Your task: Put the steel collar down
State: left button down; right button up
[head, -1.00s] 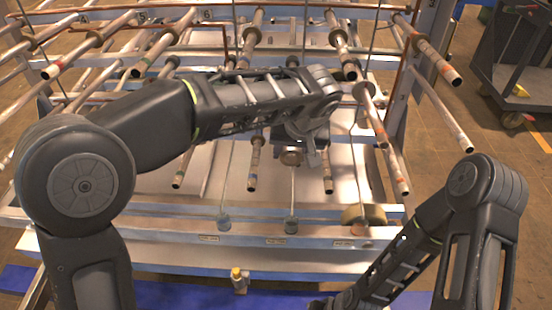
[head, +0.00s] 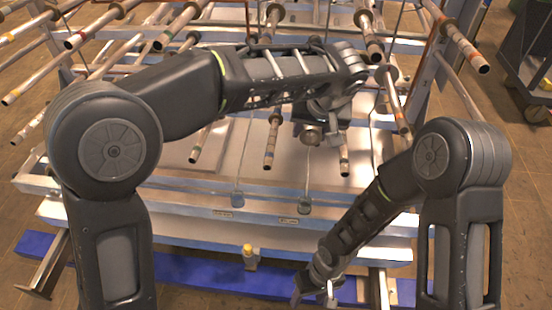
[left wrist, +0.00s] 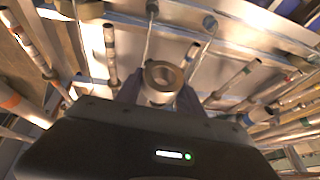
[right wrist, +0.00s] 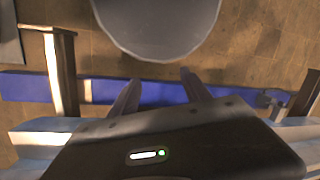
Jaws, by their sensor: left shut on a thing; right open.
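The steel collar (head: 312,135) is a short metal ring, held below my left gripper (head: 318,122) in front of the rack of rods. In the left wrist view the collar (left wrist: 153,94) sits between the two dark fingers of that gripper (left wrist: 160,92), its round hole showing. The left gripper is shut on it. The collar appears to be in the air, clear of the ledge. My right gripper (head: 314,296) is low at the front, over the floor. In the right wrist view the fingers of the right gripper (right wrist: 159,78) are apart with nothing between them.
Several striped rods (head: 272,142) stick out towards me around the left gripper. Dark weights (head: 305,205) hang on thin cords near the metal ledge (head: 180,205). A small yellow-topped object (head: 249,256) stands by the blue beam (head: 185,272). A cart (head: 528,60) is at the far right.

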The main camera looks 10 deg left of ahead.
jog(key=w+r+n+t+h, duration=0.2)
jog(key=w+r+n+h, duration=0.25)
jog(key=w+r, duration=0.2)
jog(key=t+h, duration=0.4)
jog(key=t, duration=0.9)
send_near(305, 138)
jog(key=s+r, duration=0.2)
jog(key=s, duration=0.1)
jog(key=shift+s+a+n, duration=0.2)
jog(key=shift+a+n, duration=0.05)
jog(key=shift+a, duration=0.1)
jog(key=x, duration=1.2)
jog(key=shift+w, duration=0.1)
jog(key=shift+c, duration=0.2)
